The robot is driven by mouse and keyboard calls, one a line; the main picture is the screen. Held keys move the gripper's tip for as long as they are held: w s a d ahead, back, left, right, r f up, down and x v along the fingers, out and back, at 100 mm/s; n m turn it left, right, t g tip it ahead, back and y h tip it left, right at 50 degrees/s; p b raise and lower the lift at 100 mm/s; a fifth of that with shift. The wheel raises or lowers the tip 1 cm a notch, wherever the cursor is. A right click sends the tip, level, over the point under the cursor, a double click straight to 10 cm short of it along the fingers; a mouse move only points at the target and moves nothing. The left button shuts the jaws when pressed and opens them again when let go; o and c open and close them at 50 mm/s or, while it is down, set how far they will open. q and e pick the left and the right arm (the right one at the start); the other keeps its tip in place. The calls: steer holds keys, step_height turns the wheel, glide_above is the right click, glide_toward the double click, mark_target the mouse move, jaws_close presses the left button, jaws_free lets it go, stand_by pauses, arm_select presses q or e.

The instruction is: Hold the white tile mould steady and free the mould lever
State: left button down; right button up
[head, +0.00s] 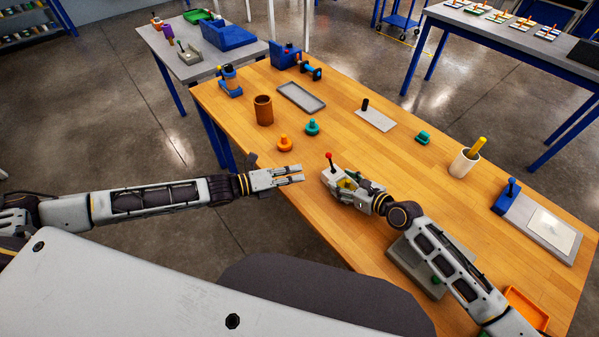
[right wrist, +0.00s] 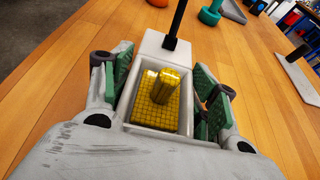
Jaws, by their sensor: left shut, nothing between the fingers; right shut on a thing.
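The white tile mould (head: 327,177) stands on the wooden table near its front edge. Its mould lever (head: 330,162) is a thin dark upright rod with a red ball. In the right wrist view the mould (right wrist: 163,43) holds a yellow gridded block (right wrist: 158,112) with a raised grip, and the dark lever (right wrist: 177,22) rises behind it. The lever's top is cut off there. My right gripper (head: 344,183) is shut on the mould, its green-padded fingers along both sides. My left gripper (head: 300,173) is shut and empty, left of the mould and apart from it.
An orange knob (head: 285,143) and a teal knob (head: 312,127) stand behind the mould. A brown cup (head: 263,110) and grey tray (head: 301,97) are farther back. A white cup (head: 462,163) stands right. A grey box (head: 408,262) lies partly under my right arm. Table around the lever is clear.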

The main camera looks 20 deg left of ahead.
steer(key=shift+s+f, duration=0.3)
steer(key=shift+f, duration=0.15)
steer(key=o, duration=1.1)
steer(key=shift+o, duration=1.4)
steer(key=shift+w+r, duration=0.15)
steer(key=shift+r, duration=0.05)
steer(key=shift+w+r, duration=0.1)
steer(key=shift+v, duration=6)
steer(key=shift+a, duration=0.1)
